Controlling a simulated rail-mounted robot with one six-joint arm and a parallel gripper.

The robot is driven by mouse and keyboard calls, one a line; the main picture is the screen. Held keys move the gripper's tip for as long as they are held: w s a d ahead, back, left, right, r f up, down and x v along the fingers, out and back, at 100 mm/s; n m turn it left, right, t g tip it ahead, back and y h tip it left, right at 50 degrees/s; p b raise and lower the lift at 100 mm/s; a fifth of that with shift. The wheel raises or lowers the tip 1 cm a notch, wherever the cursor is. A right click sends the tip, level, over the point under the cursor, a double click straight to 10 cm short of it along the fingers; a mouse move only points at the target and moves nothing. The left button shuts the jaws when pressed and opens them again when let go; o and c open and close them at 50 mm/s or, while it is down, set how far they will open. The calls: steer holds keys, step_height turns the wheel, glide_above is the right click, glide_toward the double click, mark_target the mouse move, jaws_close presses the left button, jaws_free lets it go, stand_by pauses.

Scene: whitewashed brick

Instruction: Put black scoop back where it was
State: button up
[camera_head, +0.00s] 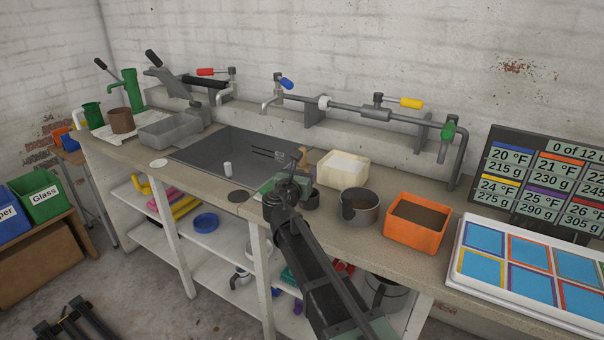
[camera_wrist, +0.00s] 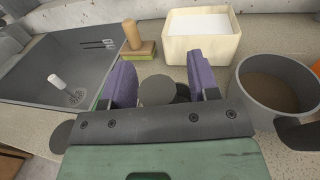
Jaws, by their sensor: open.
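My gripper (camera_head: 290,188) is low over the counter, just right of the sink. In the wrist view its two purple-padded fingers (camera_wrist: 158,76) stand apart. A small dark grey round thing (camera_wrist: 158,90) shows between them, seen from above, with a darker patch beside it. A small dark cup-like thing (camera_head: 311,200) shows beside my gripper in the head view. I cannot tell whether either is the black scoop, and I see no clear scoop shape. My gripper and arm hide part of this spot.
A wooden-handled brush (camera_wrist: 132,42) and a cream box (camera_wrist: 203,38) stand beyond my fingers. A dark grey pot (camera_wrist: 272,85) with brown contents is close on the right, then an orange box (camera_head: 415,222). The sink (camera_wrist: 40,70) is left, holding a white cylinder (camera_wrist: 57,82).

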steer(key=v, duration=1.2)
